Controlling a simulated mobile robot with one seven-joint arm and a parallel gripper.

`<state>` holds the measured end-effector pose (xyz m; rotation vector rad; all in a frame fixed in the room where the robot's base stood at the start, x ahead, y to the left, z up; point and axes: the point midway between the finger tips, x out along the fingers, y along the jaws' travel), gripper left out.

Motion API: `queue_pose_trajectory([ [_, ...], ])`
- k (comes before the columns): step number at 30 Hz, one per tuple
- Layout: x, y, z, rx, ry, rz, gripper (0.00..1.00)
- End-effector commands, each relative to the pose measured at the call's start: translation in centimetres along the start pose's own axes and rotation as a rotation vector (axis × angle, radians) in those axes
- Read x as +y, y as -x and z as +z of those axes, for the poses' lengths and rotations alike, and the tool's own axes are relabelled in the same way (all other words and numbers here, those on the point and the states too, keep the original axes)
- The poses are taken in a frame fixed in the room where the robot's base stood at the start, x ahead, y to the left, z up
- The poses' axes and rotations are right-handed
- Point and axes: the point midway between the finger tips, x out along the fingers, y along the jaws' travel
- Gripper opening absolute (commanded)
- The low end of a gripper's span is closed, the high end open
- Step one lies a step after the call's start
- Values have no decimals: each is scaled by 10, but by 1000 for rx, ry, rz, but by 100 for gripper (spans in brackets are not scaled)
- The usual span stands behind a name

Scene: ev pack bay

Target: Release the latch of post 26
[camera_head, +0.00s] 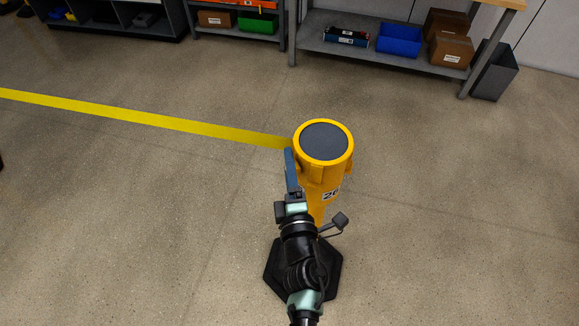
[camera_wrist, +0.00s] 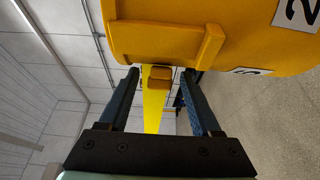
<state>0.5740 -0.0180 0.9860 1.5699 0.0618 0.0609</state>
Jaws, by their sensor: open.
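Post 26 (camera_head: 322,185) is a yellow post with a round dark top and a black base, standing upright on the floor. A yellow belt (camera_head: 150,120) runs from its left side to the left edge; it also shows in the wrist view (camera_wrist: 153,118). My gripper (camera_head: 292,160) is at the post's left side, below its top. In the wrist view my gripper (camera_wrist: 160,80) is open, with one blue finger on each side of the belt. A small orange-brown block (camera_wrist: 160,75), perhaps the latch, shows between the fingertips by the yellow post head (camera_wrist: 240,30). Contact cannot be told.
A grey shelf bench (camera_head: 385,55) with a blue bin (camera_head: 399,39) and cardboard boxes stands at the back, a dark waste bin (camera_head: 495,72) at its right. Another shelf with a green bin (camera_head: 258,23) is at the back left. The floor around the post is clear.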

Motion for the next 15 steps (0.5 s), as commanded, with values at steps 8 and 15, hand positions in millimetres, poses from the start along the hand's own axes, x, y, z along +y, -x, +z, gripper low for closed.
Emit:
queue_pose_trajectory([
  [8,-1,21,0,0,0,-2,65],
  [15,-3,67,0,0,1,-3,65],
])
